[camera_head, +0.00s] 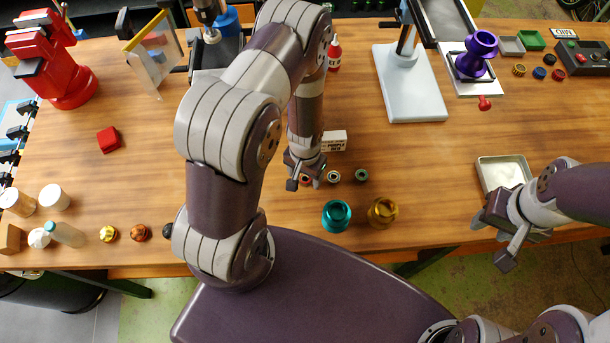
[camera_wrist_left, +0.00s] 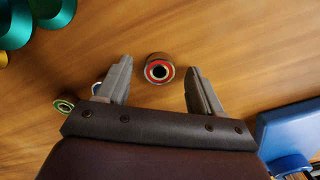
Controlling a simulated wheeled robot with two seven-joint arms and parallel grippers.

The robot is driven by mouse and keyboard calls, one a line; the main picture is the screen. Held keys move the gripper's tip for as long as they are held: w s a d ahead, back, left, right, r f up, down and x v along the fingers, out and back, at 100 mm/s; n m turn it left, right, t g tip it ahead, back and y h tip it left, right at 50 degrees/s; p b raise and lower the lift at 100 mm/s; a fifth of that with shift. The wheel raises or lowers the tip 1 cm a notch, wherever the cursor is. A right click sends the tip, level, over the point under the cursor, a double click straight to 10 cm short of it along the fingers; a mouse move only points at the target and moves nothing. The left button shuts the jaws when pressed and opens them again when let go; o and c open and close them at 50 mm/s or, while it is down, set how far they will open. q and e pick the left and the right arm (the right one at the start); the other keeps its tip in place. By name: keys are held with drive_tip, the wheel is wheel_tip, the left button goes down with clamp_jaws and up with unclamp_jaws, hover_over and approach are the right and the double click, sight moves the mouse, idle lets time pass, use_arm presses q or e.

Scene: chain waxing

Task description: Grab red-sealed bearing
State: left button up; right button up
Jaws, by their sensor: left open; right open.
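My right gripper (camera_head: 491,242) is open and empty near the table's front right.
A teal cup (camera_head: 336,216) and a gold cup (camera_head: 383,213) stand in front of the bearings. A small white box (camera_head: 333,141) is just behind. A metal tray (camera_head: 484,174) lies to the right. The table left of the gripper is mostly clear around a red block (camera_head: 108,140).

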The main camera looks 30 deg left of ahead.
use_arm(q)
drive_tip(key=c, duration=1.1)
drive_tip(key=shift+c, duration=0.2)
